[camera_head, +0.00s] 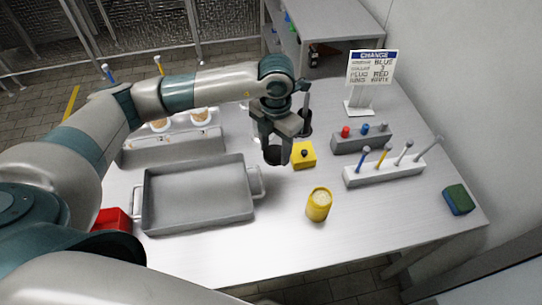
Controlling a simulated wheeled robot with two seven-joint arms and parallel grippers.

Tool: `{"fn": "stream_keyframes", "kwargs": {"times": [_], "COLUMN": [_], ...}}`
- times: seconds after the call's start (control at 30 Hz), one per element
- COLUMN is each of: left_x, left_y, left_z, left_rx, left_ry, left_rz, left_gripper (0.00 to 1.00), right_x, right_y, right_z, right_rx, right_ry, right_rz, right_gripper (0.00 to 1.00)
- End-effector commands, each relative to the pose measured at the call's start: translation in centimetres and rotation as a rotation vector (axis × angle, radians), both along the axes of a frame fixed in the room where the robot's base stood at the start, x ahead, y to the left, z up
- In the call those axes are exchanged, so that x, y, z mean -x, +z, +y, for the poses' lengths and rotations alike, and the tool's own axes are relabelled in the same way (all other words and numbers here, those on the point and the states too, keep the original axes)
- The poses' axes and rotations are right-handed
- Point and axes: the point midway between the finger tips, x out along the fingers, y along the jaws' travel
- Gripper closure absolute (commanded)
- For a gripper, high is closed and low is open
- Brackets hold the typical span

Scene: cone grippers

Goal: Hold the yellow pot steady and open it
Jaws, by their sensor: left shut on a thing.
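A yellow round pot (319,206) with a pale, speckled top stands upright on the table, right of the middle. Nothing touches it. A yellow block (304,156) with a black knob on top sits behind it. My left gripper (277,153) points down just left of the yellow block, apart from the round pot. It is shut on a dark thing between its fingers, which mostly hide it, so I cannot tell its shape. My right gripper is not in view.
A grey tray (150,202) lies on the left, with a red box (112,219) beside it. A white rack (370,174) with several sticks, a grey block with coloured plugs (361,139), a sign (371,68) and a green-blue sponge (458,199) are on the right. The front table is clear.

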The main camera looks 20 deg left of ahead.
Motion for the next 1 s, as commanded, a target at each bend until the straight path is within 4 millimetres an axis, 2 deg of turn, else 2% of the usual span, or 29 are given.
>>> {"fn": "stream_keyframes", "kwargs": {"times": [0.2,0.67,0.77,1.0], "left_x": [-0.2,-0.3,-0.2,-0.2], "left_y": [-0.1,-0.4,-1.1,-4.6], "left_z": [0.0,0.0,0.0,0.0], "left_rx": [-0.004,-0.005,-0.006,-0.006], "left_ry": [0.178,0.204,0.204,0.203], "left_rz": [0.002,0.002,0.004,0.006], "left_gripper": [0.79,0.79,0.79,0.79], "right_x": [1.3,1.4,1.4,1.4], "right_y": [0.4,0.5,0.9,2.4], "right_z": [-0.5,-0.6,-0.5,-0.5], "right_rx": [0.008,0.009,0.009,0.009], "right_ry": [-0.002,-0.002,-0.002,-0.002], "right_rz": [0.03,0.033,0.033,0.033], "right_gripper": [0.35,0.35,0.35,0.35]}}
